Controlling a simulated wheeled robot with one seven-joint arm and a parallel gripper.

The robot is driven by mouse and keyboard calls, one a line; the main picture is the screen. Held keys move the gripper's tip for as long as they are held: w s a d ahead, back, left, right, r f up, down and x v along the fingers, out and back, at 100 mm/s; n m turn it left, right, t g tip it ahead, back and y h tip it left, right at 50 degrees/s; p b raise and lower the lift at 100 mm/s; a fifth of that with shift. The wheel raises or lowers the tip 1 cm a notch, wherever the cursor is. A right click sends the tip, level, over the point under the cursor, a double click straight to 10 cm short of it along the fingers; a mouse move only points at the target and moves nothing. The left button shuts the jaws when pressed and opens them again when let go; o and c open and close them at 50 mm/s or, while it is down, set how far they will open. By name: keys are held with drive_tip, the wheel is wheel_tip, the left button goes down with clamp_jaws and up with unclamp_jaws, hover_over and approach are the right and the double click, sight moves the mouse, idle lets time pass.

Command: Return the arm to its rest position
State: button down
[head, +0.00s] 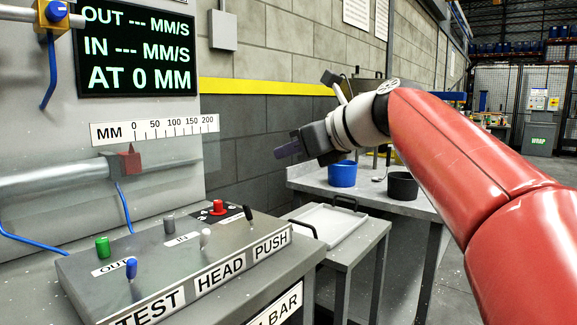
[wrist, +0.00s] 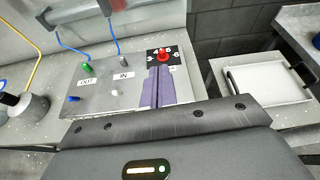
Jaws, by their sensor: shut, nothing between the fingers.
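My red arm (head: 455,150) reaches in from the right in the head view. My gripper (head: 287,149) points left, in the air above the right part of the grey control panel (head: 160,275). In the wrist view my gripper's purple fingers (wrist: 157,88) are together with nothing between them. They appear in front of the control panel (wrist: 100,98), just below its red knob (wrist: 163,57). No contact with the panel shows.
A white tray (head: 325,222) with black handles stands on a low table right of the panel. A blue tub (head: 342,174) and a black tub (head: 402,186) stand on the bench behind. A scale with a red pointer (head: 130,160) and a display (head: 137,50) are at left.

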drive_tip(key=s+d+f+n+g+h, duration=0.1)
drive_tip(key=s+d+f+n+h, duration=0.2)
drive_tip(key=s+d+f+n, duration=0.2)
drive_tip(key=s+d+f+n+g+h, duration=0.1)
drive_tip(key=s+d+f+n+h, duration=0.3)
drive_tip(key=s+f+n, duration=0.7)
drive_tip(key=s+d+f+n+g+h, duration=0.1)
drive_tip(key=s+d+f+n+h, duration=0.2)
drive_tip(key=f, duration=1.5)
drive_tip(key=s+d+n, duration=0.3)
drive_tip(key=s+n, duration=0.3)
drive_tip(key=shift+s+d+f+h, duration=0.25)
drive_tip(key=shift+d+f+h, duration=0.05)
drive_tip(key=shift+f, duration=0.05)
